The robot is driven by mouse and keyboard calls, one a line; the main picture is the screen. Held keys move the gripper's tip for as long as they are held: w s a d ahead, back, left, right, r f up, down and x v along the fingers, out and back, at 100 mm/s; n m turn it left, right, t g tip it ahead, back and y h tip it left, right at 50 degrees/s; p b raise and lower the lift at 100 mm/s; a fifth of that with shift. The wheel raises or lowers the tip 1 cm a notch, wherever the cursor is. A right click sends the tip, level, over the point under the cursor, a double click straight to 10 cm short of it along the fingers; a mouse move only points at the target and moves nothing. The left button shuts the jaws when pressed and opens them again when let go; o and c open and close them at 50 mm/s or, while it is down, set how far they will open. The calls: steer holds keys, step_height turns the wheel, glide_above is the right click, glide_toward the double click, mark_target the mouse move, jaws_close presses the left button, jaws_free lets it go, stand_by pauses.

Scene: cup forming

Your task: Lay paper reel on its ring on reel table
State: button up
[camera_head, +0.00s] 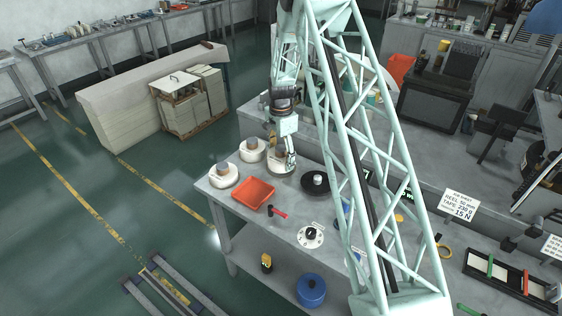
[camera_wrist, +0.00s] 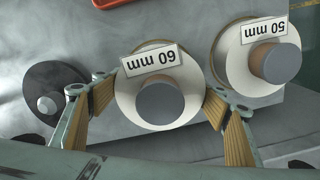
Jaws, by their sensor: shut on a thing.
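My gripper (camera_head: 289,160) is shut on a white disc-like reel (camera_wrist: 130,108) with a grey-topped core, its fingers on either side of it in the wrist view (camera_wrist: 160,108). A label reading 60 mm lies over its edge. The same reel shows in the head view (camera_head: 272,166), partly hidden by my gripper. A second white reel with a 50 mm label (camera_wrist: 232,60) stands to its right in the wrist view. In the head view, two more white reels with brown cores (camera_head: 252,158) (camera_head: 223,182) stand to the left. Which surface is the ring I cannot tell.
A black disc with a pale hub (camera_head: 314,183) lies right of my gripper; it also shows in the wrist view (camera_wrist: 68,82). An orange tray (camera_head: 253,194), a red-handled tool (camera_head: 278,213) and a white disc with a black centre (camera_head: 310,243) lie nearer on the grey table (camera_head: 285,238).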

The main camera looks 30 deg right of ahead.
mark_target(281, 148)
steer(key=shift+f, duration=0.75)
steer(key=shift+f, duration=0.15)
steer(key=o, duration=1.1)
steer(key=shift+r, duration=0.2)
step_height(281, 148, up, 12)
steer(key=shift+f, duration=0.25)
steer(key=shift+r, duration=0.2)
steer(key=shift+r, duration=0.1)
